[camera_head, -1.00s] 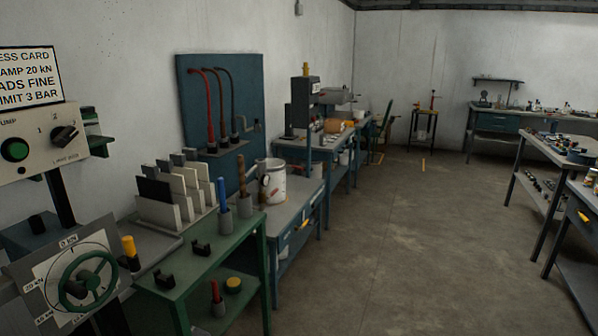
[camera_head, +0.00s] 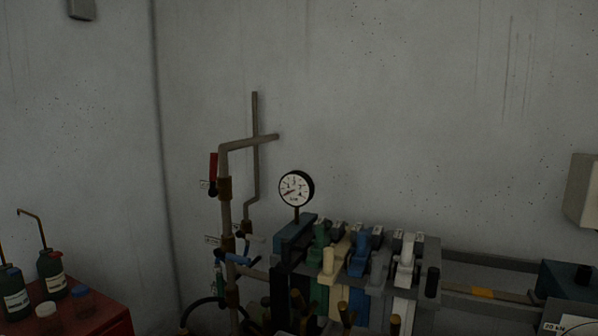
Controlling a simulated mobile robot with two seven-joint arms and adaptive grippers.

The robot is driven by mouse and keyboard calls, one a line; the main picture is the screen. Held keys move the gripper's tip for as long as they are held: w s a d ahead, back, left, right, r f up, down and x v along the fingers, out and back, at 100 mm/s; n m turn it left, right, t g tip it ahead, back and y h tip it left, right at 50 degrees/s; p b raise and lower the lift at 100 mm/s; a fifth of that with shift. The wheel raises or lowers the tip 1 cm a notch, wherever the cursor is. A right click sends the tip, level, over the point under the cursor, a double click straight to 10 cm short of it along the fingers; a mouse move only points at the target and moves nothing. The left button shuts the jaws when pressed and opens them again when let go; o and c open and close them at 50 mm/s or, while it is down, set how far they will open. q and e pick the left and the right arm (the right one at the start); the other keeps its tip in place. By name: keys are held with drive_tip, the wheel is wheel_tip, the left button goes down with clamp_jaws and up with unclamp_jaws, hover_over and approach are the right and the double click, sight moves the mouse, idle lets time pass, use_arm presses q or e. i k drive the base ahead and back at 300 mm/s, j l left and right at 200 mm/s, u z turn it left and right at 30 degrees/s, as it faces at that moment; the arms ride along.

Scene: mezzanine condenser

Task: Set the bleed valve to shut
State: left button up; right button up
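The bleed valve cannot be picked out for certain, as the tags are too small to read. A vertical pipe stack (camera_head: 226,205) stands against the wall left of centre and carries several handles. A red lever (camera_head: 213,167) hangs upright beside its upper part. A small green handle (camera_head: 219,277) is below and to the left. A round pressure gauge (camera_head: 296,188) stands right of the pipes. Neither of my grippers is in view.
A rack of coloured levers or clamps (camera_head: 358,254) stands right of the pipes, with wooden handles in front. A red cabinet (camera_head: 110,320) at lower left bears green bottles (camera_head: 52,274) and small jars. A dark hose curves below the pipes. The wall above is bare.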

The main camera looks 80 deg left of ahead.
sight(212, 192)
drive_tip(key=u, duration=3.25)
